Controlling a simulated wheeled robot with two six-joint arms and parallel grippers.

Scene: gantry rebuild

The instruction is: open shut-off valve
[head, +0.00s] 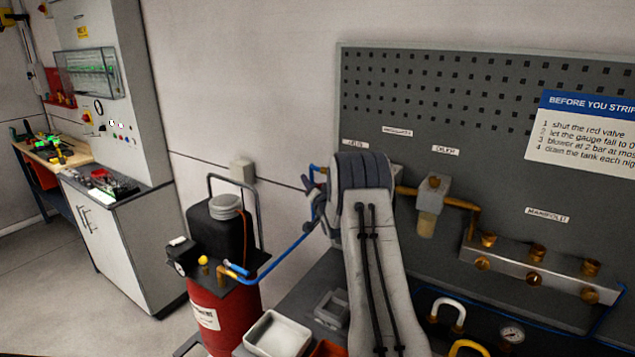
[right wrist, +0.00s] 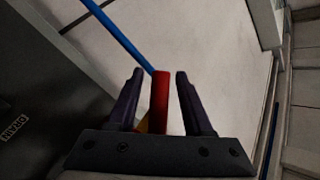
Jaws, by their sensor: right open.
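The red lever of the shut-off valve (right wrist: 160,98) shows in the right wrist view, with a bit of yellow at its lower left. My right gripper (right wrist: 155,75) is open. Its two dark fingers stand on either side of the lever, with a gap on each side, so the lever is not gripped. In the head view my right arm reaches up to the panel, and only small dark parts of the right gripper (head: 314,184) show at its left. The lever is hidden there behind my arm. My left gripper is in neither view.
A blue hose (head: 290,250) runs from the red compressor tank (head: 222,318) toward the valve. A grey pegboard (head: 480,130) carries a filter bowl (head: 431,205) and a brass-fitted manifold (head: 540,273). A white tray (head: 277,334) sits below.

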